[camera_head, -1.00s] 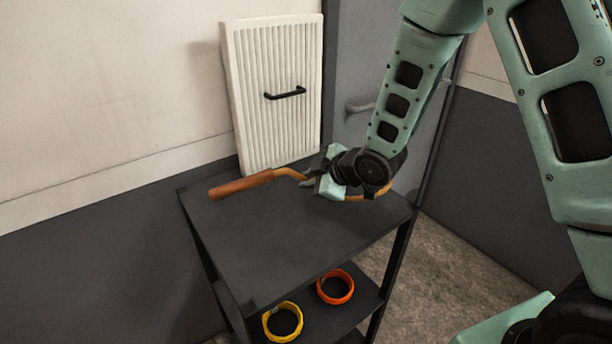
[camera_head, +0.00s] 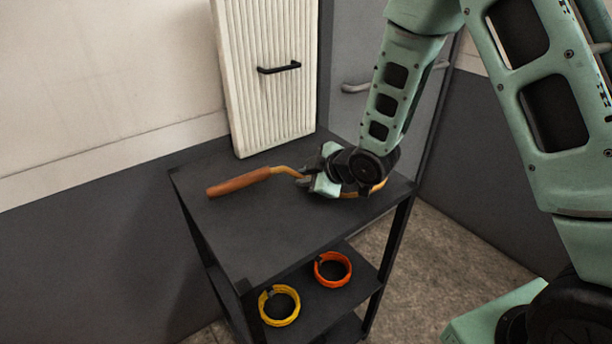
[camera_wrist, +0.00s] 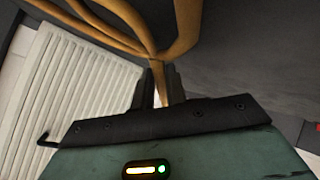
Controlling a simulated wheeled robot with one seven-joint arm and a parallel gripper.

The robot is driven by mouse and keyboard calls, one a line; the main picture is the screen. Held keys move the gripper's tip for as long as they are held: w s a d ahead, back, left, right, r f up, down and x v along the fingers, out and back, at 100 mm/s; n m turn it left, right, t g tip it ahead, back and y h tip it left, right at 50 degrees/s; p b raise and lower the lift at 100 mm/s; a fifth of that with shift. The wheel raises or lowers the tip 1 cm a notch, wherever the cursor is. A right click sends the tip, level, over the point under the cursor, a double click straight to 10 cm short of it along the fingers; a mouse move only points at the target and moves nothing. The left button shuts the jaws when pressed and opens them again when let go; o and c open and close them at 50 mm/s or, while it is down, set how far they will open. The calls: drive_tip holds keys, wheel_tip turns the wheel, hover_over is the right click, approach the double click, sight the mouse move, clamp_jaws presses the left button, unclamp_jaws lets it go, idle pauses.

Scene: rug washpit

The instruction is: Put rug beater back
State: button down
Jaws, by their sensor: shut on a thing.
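The rug beater has an orange-brown handle (camera_head: 239,182) and a tan cane shaft and head. It lies low over or on the black top shelf (camera_head: 235,235) of a cart; I cannot tell if it touches. My gripper (camera_head: 306,180) is shut on the rug beater near where the shaft meets the head. My gripper hides part of the head in the head view. In the wrist view, the rug beater's tan cane strands (camera_wrist: 130,22) fan out beyond the jaws, and my gripper (camera_wrist: 161,88) pinches the shaft.
A white ribbed panel (camera_head: 265,105) with a black handle (camera_head: 279,68) stands at the back of the shelf against the wall. A yellow ring (camera_head: 279,306) and an orange ring (camera_head: 333,269) lie on the lower shelf. The top shelf's front is clear.

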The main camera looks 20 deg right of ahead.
drive_tip(key=shift+f+b, duration=0.45)
drive_tip(key=shift+b, duration=0.05)
drive_tip(key=c, duration=1.3)
unclamp_jaws()
drive_tip(key=shift+c, duration=0.2)
drive_tip(key=shift+s+f, duration=0.1)
